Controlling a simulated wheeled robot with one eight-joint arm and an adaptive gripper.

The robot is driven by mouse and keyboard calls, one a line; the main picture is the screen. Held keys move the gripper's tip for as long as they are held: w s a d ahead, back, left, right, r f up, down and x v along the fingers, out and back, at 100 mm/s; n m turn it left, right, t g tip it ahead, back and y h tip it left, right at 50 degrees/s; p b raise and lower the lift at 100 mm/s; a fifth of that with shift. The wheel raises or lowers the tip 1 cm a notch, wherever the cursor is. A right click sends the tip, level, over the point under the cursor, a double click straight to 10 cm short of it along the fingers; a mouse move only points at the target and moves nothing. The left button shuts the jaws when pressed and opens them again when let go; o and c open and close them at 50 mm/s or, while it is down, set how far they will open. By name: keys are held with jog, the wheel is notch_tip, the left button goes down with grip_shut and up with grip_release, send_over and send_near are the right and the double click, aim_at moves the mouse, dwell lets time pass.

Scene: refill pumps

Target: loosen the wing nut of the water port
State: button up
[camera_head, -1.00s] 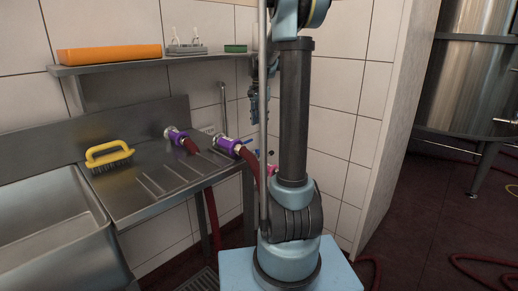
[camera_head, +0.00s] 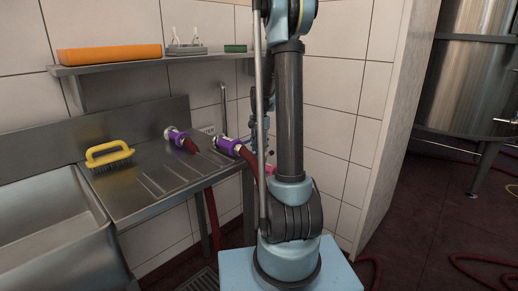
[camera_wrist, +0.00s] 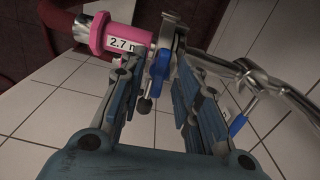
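The blue wing nut (camera_wrist: 161,66) sits on a steel clamp (camera_wrist: 172,32) in the wrist view, at the end of a pink hose coupling (camera_wrist: 122,36) marked with a "2.7" label. My gripper (camera_wrist: 160,68) is open, with one teal finger on each side of the wing nut. I cannot tell whether either finger touches it. A dark round knob hangs just below the nut. In the head view my gripper is largely hidden behind my arm, near the wall. A bit of the pink coupling (camera_head: 270,169) shows there; the wing nut cannot be made out.
A steel pipe (camera_wrist: 285,88) with a blue-handled lever (camera_wrist: 238,125) lies right of my fingers. A shelf (camera_head: 150,63) is above. A wall corner stands right.

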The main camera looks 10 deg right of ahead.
grip_shut()
